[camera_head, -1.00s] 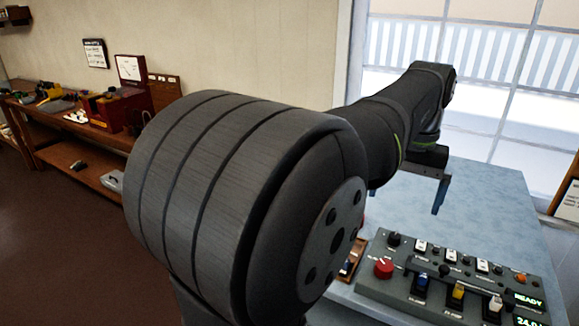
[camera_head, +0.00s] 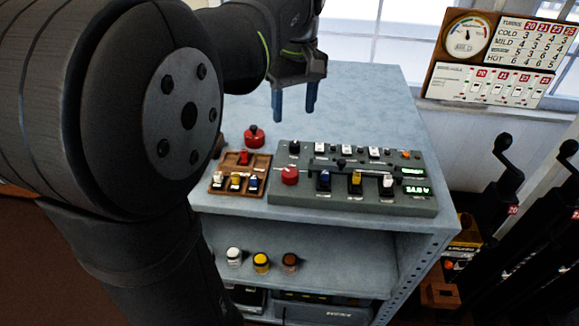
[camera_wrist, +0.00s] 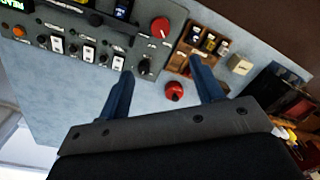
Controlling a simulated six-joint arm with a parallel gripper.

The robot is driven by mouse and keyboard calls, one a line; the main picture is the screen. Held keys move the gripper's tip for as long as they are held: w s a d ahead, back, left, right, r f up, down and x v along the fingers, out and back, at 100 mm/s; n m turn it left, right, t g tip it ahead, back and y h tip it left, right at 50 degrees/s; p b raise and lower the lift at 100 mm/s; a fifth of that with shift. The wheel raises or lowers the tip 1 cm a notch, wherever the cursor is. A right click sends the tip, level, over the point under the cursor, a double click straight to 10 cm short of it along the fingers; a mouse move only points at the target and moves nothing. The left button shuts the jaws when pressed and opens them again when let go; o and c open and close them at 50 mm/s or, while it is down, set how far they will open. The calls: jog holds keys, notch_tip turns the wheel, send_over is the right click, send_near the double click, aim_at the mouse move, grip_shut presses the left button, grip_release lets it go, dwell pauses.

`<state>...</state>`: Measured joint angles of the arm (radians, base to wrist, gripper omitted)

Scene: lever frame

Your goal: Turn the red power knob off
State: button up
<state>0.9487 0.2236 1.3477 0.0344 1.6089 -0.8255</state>
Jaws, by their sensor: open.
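A grey control panel (camera_head: 350,203) lies on the blue-grey bench top. The red knob (camera_head: 289,175) sits at its left end. In the wrist view the same red knob (camera_wrist: 160,27) shows at the panel's corner, with a black knob (camera_wrist: 146,67) near it. My gripper (camera_head: 295,110) is open and empty, its blue fingers pointing down above the bench, behind the panel and apart from it. In the wrist view my gripper (camera_wrist: 160,72) has its fingers spread wide. Which way the red knob points is too small to tell.
A separate red knob-like object (camera_head: 254,136) stands on the bench behind a small wooden switch tray (camera_head: 240,180). Blue, yellow and white switches stand on the panel. A wall board (camera_head: 500,55) and black levers (camera_head: 508,150) are at right. The bench behind the panel is clear.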

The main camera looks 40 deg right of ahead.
aim_at(291, 171)
jog(key=f, duration=1.1)
jog(key=a+f, duration=0.1)
jog(key=f, duration=0.5)
jog(key=shift+w+f, duration=0.1)
jog(key=shift+f, duration=0.1)
jog(key=c, duration=1)
jog(key=shift+o, duration=0.2)
jog(key=shift+m, duration=0.3)
jog(key=m, duration=0.4)
jog(key=shift+m, duration=0.3)
jog(key=shift+m+t, duration=0.3)
jog(key=shift+m, duration=1.9)
jog(key=shift+d, duration=0.1)
